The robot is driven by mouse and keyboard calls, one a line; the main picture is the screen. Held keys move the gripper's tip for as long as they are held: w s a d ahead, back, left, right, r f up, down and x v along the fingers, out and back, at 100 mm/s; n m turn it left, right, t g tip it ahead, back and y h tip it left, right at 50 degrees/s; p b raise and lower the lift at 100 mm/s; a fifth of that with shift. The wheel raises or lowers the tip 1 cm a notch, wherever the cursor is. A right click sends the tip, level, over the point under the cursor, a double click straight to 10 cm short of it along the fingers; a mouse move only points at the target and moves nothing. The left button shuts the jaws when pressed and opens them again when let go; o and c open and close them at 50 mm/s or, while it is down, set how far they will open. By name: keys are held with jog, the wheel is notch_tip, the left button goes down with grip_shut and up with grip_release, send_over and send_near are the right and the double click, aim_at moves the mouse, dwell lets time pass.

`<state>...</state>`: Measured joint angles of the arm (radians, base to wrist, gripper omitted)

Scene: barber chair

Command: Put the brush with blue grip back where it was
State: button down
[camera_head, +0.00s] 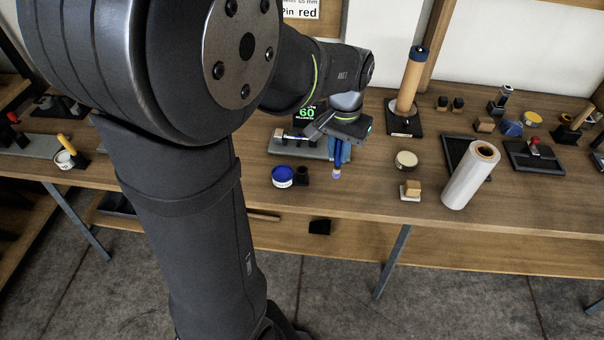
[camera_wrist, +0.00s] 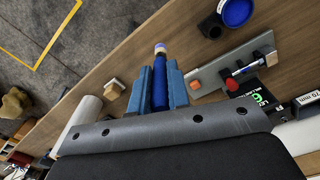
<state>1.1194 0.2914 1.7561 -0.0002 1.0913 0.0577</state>
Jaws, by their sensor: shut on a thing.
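The brush with blue grip (camera_wrist: 160,82) is between the two blue fingers of my gripper (camera_wrist: 160,88), which is shut on it. Its light tip sticks out past the fingers. In the head view my gripper (camera_head: 338,150) is over the front part of the bench, with the brush's tip (camera_head: 337,174) pointing down toward the viewer. A grey rack (camera_head: 314,153) lies just left of and behind my gripper, and it also shows in the wrist view (camera_wrist: 208,78). Another brush (camera_wrist: 246,69) with a red part rests on that rack. My arm hides part of the rack in the head view.
A blue-topped jar (camera_head: 282,175) and a small black cup (camera_head: 302,176) stand in front of the rack. A black sign reading 60 (camera_head: 307,114) stands behind it. Right are a round tin (camera_head: 405,159), a wooden block (camera_head: 412,187) and a white roll (camera_head: 470,178).

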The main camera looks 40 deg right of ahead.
jog(key=w+a+f, duration=0.2)
jog(key=w+f, duration=0.8)
jog(key=w, duration=0.1)
jog(key=shift+f, duration=0.4)
jog(key=shift+f, duration=0.1)
jog(key=c, duration=1.7)
grip_release()
jog(key=o, duration=0.3)
jog(key=shift+o, duration=0.2)
notch_tip(320, 180, up, 12)
